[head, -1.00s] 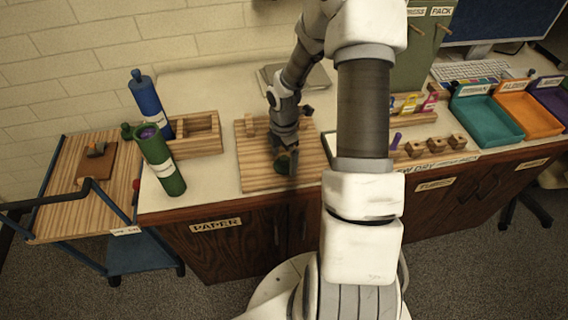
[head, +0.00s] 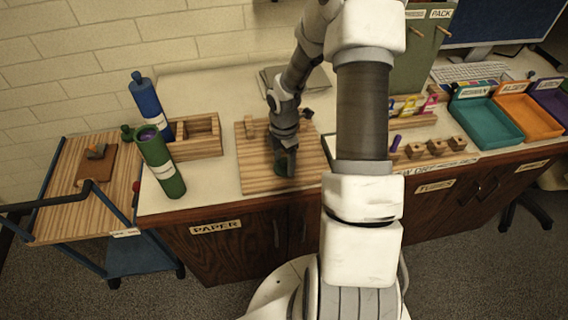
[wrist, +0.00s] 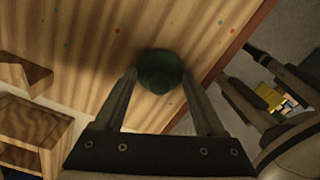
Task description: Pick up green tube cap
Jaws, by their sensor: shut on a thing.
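The green tube cap (wrist: 162,72) is a dark green round piece between my fingertips in the wrist view, close over the wooden board. My gripper (wrist: 160,76) is shut on it, with one finger on each side. In the head view my gripper (head: 285,168) points down at the middle of the striped wooden board (head: 255,176), and the fingers mostly hide the cap. I cannot tell whether the cap still touches the board. A green tube (head: 165,172) with a purple roll inside its open top stands tilted at the left.
A capped blue tube (head: 147,102) stands behind the green tube, beside a wooden divided box (head: 205,150). A small green knob (head: 127,132) shows by the green tube. Small wooden blocks (head: 437,147) and coloured trays (head: 492,122) are at right. The counter's front edge is near the board.

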